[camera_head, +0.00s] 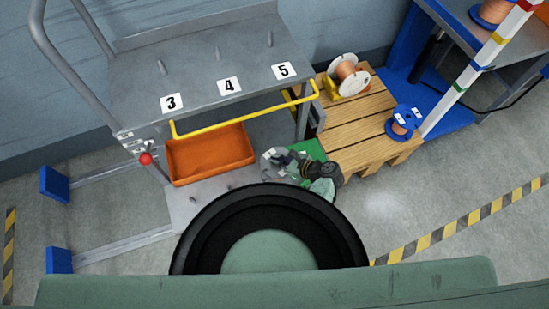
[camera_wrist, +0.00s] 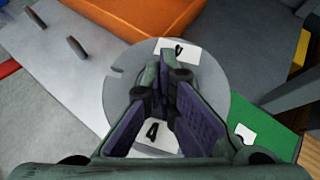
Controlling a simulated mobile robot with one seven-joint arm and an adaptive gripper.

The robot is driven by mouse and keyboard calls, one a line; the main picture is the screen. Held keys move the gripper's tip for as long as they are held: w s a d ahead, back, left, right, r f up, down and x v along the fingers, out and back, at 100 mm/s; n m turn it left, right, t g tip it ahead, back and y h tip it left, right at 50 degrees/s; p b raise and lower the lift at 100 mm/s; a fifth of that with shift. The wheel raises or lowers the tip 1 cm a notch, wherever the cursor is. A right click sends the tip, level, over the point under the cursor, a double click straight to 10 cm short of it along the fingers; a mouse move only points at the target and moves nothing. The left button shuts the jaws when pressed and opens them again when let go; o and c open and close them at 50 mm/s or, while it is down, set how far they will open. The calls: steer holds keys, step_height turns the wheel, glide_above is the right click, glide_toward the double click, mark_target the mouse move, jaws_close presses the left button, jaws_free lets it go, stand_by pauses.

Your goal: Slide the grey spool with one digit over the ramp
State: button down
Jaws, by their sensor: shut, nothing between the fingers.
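A grey spool (camera_wrist: 120,105) with a round flange lies below my gripper (camera_wrist: 165,70) in the wrist view. One white label on it reads 4; a second label is partly hidden behind my fingers. My gripper's fingers are shut with nothing between them and overlap the spool's middle in the picture; I cannot tell if they touch it. In the head view the spool (camera_head: 272,157) sits beside my gripper (camera_head: 293,163), partly covered. A green ramp (camera_wrist: 273,132) lies right of the spool in the wrist view; it also shows in the head view (camera_head: 311,148).
A grey cart (camera_head: 200,75) with pegs numbered 3, 4 and 5 has a yellow bar (camera_head: 240,112). An orange bin (camera_head: 210,155) stands on its lower deck.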

steer(key=shift+s+f, duration=0.2)
